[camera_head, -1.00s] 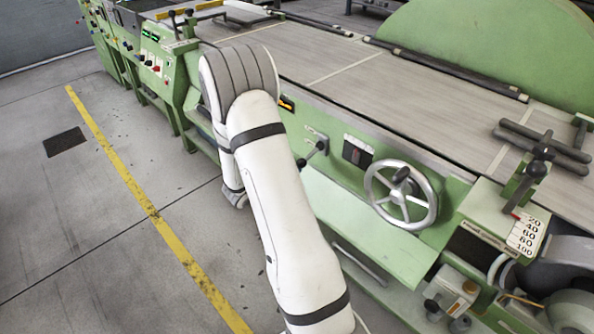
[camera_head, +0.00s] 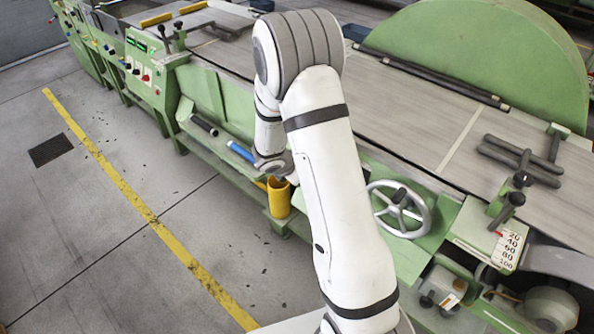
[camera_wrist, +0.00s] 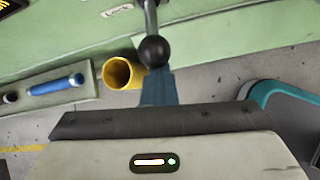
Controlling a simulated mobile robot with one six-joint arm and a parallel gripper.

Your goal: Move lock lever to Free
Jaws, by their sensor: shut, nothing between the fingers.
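The lock lever (camera_wrist: 153,50) shows at the top middle of the wrist view as a metal rod ending in a black ball. Beside it is a pale plate with the word "Lock" (camera_wrist: 117,11). My gripper (camera_wrist: 158,78) is shut and empty, its blue-grey fingers ending just below the ball in the picture. The ball overlaps the fingertips' edge; I cannot tell whether they touch. In the head view my white arm hides the lever and the gripper's fingers.
A yellow cup (camera_head: 278,197) is on the green machine's side, near a blue-handled tool (camera_head: 242,152) on a ledge. A spoked handwheel (camera_head: 400,208) is right of my arm. A scale plate (camera_head: 510,246) is farther right. Open floor (camera_head: 150,270) lies at left.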

